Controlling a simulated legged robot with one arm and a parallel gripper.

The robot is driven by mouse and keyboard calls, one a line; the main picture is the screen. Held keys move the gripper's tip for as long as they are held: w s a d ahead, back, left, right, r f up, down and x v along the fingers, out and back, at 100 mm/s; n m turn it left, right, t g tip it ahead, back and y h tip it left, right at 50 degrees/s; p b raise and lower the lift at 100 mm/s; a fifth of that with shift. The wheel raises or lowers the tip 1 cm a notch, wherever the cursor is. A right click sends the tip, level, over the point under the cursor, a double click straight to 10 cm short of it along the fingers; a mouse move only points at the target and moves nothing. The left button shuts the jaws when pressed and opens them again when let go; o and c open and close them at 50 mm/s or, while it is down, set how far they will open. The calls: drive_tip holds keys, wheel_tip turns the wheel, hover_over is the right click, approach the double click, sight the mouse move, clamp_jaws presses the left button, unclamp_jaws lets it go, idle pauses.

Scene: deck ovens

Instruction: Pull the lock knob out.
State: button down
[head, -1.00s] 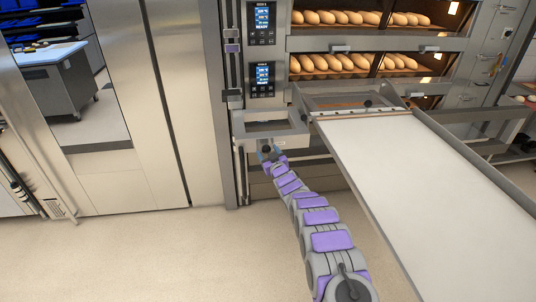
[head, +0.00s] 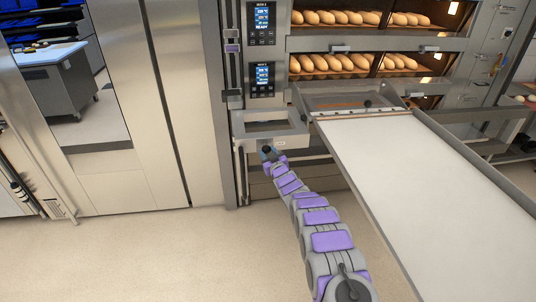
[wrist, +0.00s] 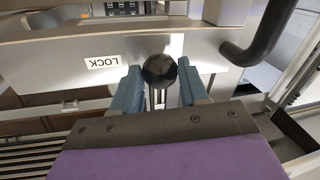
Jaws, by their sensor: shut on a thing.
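The lock knob (wrist: 160,71) is a round black ball on the front of a grey metal frame (wrist: 60,58), next to a white label reading LOCK (wrist: 103,62). In the wrist view it sits between the two blue fingers of my gripper (wrist: 160,88), which is shut on it. The shaft behind the knob is hidden. In the head view my gripper (head: 268,150) is at the front face of the grey frame (head: 291,129), left of the loader, and mostly hides the knob.
A long white loader belt (head: 420,175) extends forward on the right, close to my arm. Deck ovens with loaves (head: 335,63) stand behind it. A black curved handle (wrist: 262,38) is right of the knob in the wrist view. The floor on the left is clear.

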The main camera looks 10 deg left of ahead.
drive_tip(key=shift+s, duration=0.1)
drive_tip(key=shift+s+d+p, duration=0.2)
drive_tip(key=shift+s+p, duration=0.35)
drive_tip(key=shift+s, duration=0.45)
drive_tip(key=shift+s+f, duration=0.1)
drive_tip(key=shift+f, duration=0.1)
drive_tip(key=c, duration=1)
unclamp_jaws()
drive_tip(key=shift+o, duration=0.8)
drive_tip(key=shift+s+r, duration=0.15)
drive_tip(key=shift+o, duration=1.3)
drive_tip(key=shift+d, duration=0.1)
drive_tip(key=p+v, duration=0.3)
drive_tip(key=v, duration=1.4)
